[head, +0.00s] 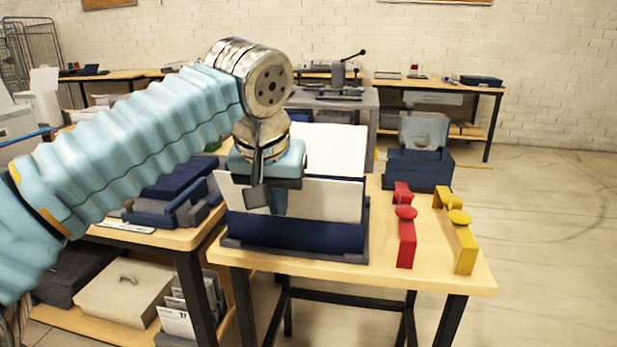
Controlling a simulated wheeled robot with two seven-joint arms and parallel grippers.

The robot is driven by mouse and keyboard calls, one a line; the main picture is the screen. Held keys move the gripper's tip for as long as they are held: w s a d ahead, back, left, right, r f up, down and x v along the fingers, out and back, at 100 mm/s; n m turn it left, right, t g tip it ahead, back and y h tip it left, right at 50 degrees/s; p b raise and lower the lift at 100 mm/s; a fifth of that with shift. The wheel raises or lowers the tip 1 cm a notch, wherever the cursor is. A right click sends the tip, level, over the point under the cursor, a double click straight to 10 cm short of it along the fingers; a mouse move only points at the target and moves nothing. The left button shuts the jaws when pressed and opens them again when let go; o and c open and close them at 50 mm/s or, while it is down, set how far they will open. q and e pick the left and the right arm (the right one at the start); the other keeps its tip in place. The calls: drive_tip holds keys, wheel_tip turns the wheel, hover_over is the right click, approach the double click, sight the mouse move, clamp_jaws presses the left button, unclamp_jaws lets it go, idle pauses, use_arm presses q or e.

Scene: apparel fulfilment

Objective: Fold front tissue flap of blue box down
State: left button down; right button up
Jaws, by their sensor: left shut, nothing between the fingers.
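The blue box (300,231) stands on a dark grey base on the wooden table. Its white front tissue flap (325,199) stands upright along the front side, above the blue wall. A second white flap (335,147) stands up at the back of the box. My left gripper (257,197) points down at the left part of the front flap. Its fingers are shut and empty, and overlap the flap in the picture; I cannot tell whether they touch it. The arm hides the box's left interior. My right gripper is not in view.
A red stamp-like tool (406,238) and a yellow one (462,245) lie on the table (375,275) to the right of the box. Blue boxes (418,168) stand behind. A side table with blue trays (180,190) is at left.

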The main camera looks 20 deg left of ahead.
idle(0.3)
use_arm(q)
drive_tip(key=w+a+p, duration=0.3)
drive_tip(key=w+p, duration=0.1)
drive_tip(key=w, duration=1.1)
drive_tip(key=shift+w+a+p, duration=0.2)
drive_tip(key=shift+a+p, duration=0.15)
